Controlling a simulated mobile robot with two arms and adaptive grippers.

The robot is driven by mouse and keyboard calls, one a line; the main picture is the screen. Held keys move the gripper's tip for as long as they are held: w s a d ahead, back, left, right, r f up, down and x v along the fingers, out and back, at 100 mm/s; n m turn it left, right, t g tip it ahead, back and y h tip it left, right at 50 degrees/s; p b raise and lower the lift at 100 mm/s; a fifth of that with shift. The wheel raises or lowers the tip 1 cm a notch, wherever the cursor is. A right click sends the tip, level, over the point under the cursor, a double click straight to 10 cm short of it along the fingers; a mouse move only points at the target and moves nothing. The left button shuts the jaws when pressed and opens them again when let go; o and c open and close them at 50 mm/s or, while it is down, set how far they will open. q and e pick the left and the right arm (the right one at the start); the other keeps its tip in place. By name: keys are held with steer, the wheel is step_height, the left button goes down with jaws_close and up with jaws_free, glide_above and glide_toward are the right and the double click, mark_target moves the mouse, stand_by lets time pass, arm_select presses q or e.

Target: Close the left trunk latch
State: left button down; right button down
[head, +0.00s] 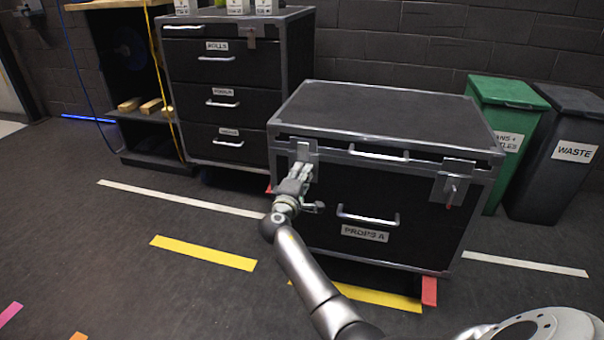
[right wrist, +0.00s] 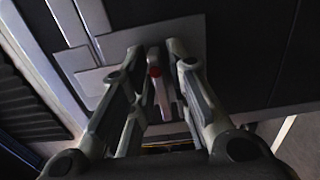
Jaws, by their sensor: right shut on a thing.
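The black trunk (head: 385,112) marked PROPS A has its lid down, with metal-edged sides. Its left latch (head: 306,150) is a grey plate at the front left corner, partly covered by my gripper. My right gripper (head: 302,172) is at this latch, shut on its lever. In the right wrist view, the red-tipped latch lever (right wrist: 156,80) lies between the fingers (right wrist: 158,75), in front of the latch plate (right wrist: 188,42). The right latch (head: 453,183) shows its lever hanging down. My left gripper is not in view.
A drawer cabinet (head: 238,135) stands behind left, beside an open shelf (head: 130,110). A green bin (head: 497,112) and a grey WASTE bin (head: 560,180) stand right of the trunk. A drawer handle (head: 368,218) juts from the trunk front. The floor at front left is clear.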

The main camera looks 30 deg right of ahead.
steer(key=c, duration=1.6)
jaws_free()
steer(key=v, duration=1.2)
